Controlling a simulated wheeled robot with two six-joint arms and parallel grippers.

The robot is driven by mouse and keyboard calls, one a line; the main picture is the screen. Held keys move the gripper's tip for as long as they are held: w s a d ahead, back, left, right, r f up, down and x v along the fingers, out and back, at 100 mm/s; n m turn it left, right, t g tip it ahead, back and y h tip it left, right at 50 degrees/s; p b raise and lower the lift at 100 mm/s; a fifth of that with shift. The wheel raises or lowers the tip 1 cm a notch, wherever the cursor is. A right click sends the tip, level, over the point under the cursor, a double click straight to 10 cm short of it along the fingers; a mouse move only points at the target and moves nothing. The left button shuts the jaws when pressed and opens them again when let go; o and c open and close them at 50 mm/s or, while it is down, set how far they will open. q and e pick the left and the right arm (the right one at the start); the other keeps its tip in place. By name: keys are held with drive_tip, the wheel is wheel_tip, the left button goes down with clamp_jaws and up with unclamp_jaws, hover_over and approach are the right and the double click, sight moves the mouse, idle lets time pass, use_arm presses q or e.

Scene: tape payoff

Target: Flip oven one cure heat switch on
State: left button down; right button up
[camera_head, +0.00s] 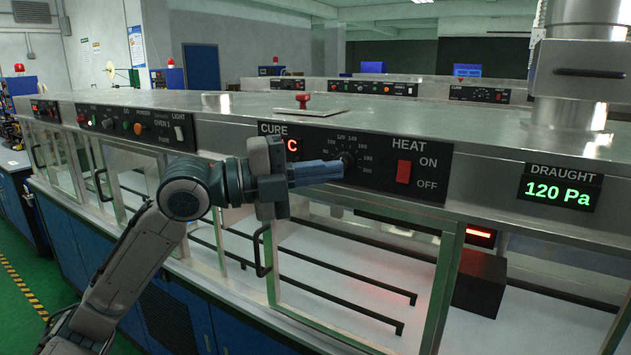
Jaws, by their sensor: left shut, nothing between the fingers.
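The red heat switch (404,172) sits on the black cure panel (375,189) on the oven front, between the HEAT label and the ON and OFF marks. Which way its rocker is pressed is too small to tell. My left gripper (340,171) is shut and empty, with its fingertips in front of the panel by the temperature dial (348,158), left of the switch and apart from it in the picture. The gripper hides part of the dial and most of the red cure readout (292,145). My right gripper is not in view.
Below the panel are glazed oven doors with a black handle (263,251). A draught display (556,188) reading 120 Pa is at the right, under a metal duct (575,75). A red knob (303,100) stands on the oven top. Space in front of the switch is clear.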

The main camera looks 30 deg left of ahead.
use_arm(q)
drive_tip(key=shift+s+a+r, duration=0.15)
drive_tip(key=shift+s+a, duration=0.25)
drive_tip(key=shift+s, duration=0.1)
idle(0.3)
